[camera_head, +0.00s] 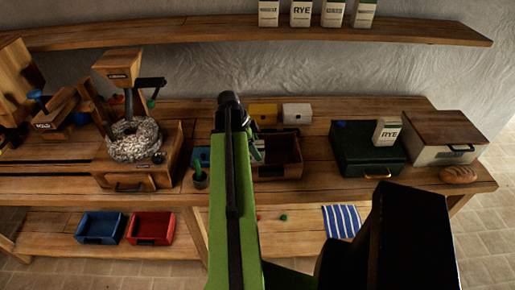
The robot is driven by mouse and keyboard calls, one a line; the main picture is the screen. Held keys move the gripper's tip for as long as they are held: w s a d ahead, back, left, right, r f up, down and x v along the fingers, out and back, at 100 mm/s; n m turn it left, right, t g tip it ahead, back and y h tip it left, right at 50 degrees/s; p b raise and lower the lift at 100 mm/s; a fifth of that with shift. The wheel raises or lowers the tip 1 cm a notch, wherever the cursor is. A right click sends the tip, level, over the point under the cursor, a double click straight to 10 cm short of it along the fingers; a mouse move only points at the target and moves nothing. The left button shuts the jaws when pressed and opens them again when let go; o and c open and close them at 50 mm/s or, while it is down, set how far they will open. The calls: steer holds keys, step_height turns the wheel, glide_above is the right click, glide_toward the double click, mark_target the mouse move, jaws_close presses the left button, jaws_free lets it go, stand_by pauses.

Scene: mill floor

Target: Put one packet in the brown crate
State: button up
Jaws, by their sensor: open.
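Several white packets stand in a row on the wall shelf; one marked RYE (301,13) is near the middle of the row. Another white packet (387,132) stands upright on the lid of the dark green box (362,160). The brown crate (278,172) sits on the bench just right of my green arm, which hides its left side. Its visible inside looks empty. My gripper (258,150) is mostly hidden behind my arm; the small part that shows is in front of the brown crate's left side. It is open, and I see no packet at it.
A mill with a stone (134,140) stands on the left of the bench. Yellow (263,113) and white boxes sit behind the crate. A wooden-lidded bin (442,135) and a loaf (458,174) are at right. Blue and red trays (150,229) lie on the lower shelf.

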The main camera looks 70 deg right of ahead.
steer(key=p+v, duration=0.8)
steer(key=v, duration=0.2)
steer(key=shift+s, duration=0.1)
steer(key=shift+w+a+r+p, duration=0.1)
steer(key=shift+w+r+p, duration=0.2)
steer(key=shift+r+p, duration=0.15)
steer(key=shift+f, duration=0.15)
steer(key=shift+f, duration=0.1)
